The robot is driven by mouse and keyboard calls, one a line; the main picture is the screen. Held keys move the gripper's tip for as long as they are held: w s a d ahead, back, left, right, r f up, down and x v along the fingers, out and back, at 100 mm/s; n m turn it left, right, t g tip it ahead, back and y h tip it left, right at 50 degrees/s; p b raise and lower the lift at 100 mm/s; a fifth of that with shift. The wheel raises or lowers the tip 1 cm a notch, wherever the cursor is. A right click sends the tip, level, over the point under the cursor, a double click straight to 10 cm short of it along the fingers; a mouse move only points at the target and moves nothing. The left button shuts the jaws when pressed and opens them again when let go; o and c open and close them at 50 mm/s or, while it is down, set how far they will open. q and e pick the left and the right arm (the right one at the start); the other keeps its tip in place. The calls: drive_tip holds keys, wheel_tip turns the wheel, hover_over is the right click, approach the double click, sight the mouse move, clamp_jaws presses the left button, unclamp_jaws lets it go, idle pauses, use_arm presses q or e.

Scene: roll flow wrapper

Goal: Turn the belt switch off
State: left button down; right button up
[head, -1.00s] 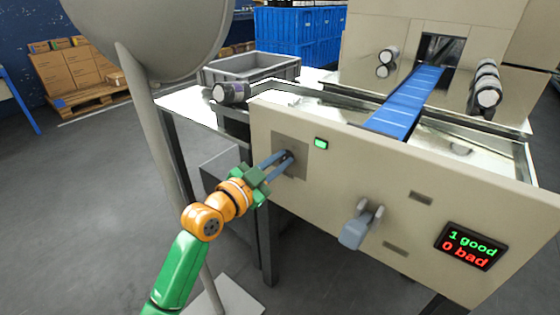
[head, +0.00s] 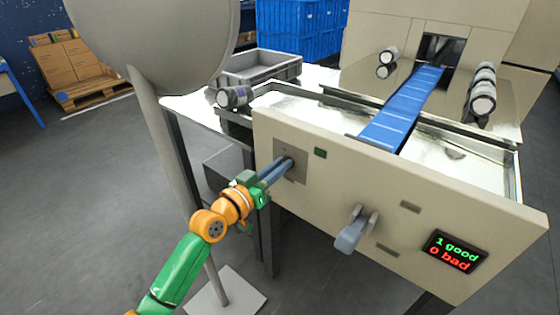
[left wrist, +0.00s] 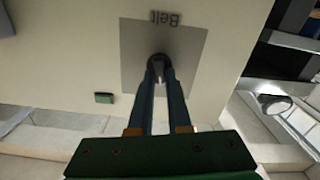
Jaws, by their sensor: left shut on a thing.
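The belt switch (left wrist: 158,62) is a dark round knob on a grey plate marked "Belt", seen in the left wrist view. In the head view the plate (head: 298,172) sits on the left part of the beige front panel. My left gripper (head: 285,166) reaches the plate from the lower left. Its two fingers (left wrist: 160,72) are shut on the knob and hide most of it. A small indicator lamp (head: 320,153) right of the plate is dark green and unlit; it also shows in the left wrist view (left wrist: 104,98). My right gripper is out of view.
A grey lever (head: 350,232) sticks out of the panel to the right. A display (head: 455,251) reads 1 good, 0 bad. The blue belt (head: 402,112) runs into the machine. A large grey drum on a post (head: 165,150) stands close to my left arm.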

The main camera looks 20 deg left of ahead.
use_arm(q)
drive_tip(key=n+p, duration=0.1)
drive_tip(key=n, duration=0.2)
drive_tip(key=shift+a+n, duration=0.1)
drive_tip(key=shift+n, duration=0.2)
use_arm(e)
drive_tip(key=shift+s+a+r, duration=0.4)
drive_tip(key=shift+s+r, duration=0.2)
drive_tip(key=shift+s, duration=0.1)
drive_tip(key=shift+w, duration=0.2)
use_arm(q)
drive_tip(key=c, duration=0.9)
unclamp_jaws()
drive_tip(key=shift+o, duration=0.2)
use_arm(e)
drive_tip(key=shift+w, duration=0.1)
use_arm(q)
drive_tip(key=shift+s, duration=0.1)
